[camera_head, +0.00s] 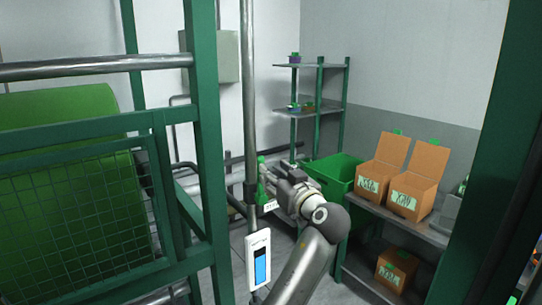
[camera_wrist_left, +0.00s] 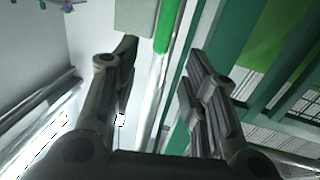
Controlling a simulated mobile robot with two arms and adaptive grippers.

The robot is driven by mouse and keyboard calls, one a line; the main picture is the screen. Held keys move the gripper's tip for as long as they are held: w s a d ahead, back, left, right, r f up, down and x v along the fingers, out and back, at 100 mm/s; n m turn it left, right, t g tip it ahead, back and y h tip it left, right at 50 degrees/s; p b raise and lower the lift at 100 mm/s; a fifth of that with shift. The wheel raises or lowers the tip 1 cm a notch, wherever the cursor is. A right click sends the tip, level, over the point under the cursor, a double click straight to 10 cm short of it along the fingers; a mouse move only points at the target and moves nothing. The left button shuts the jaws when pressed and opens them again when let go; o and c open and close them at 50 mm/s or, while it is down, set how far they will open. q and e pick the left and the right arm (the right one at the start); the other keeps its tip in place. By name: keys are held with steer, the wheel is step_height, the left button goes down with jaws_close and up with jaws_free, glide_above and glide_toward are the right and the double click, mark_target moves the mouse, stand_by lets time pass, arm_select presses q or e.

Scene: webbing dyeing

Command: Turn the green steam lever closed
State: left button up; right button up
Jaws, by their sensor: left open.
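The green steam lever (camera_head: 262,168) shows on the vertical grey pipe (camera_head: 249,110) in the head view, partly hidden by my left gripper (camera_head: 271,184). In the left wrist view a green bar (camera_wrist_left: 167,28), which looks like the lever, runs up to the top edge. It lines up with the gap between the two fingers of my left gripper (camera_wrist_left: 158,62). The fingers are spread and nothing is held between them. I cannot tell whether the fingers touch the lever. A small white tag (camera_head: 271,206) is just below the gripper. My right gripper is not in view.
A green frame with a mesh guard (camera_head: 80,228) and a green roll (camera_head: 62,130) stands at the left. A green bin (camera_head: 333,172) and open cardboard boxes (camera_head: 411,185) stand at the right.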

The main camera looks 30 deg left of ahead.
mark_target(263, 162)
arm_select(q)
steer(key=p+x, duration=0.4)
steer(key=x, duration=0.4)
steer(key=shift+w+a, duration=0.2)
steer(key=shift+a, duration=0.15)
steer(key=shift+w+a, duration=0.1)
steer(key=shift+a, duration=0.2)
steer(key=shift+c, duration=0.2)
steer(key=shift+f, duration=0.1)
jaws_close()
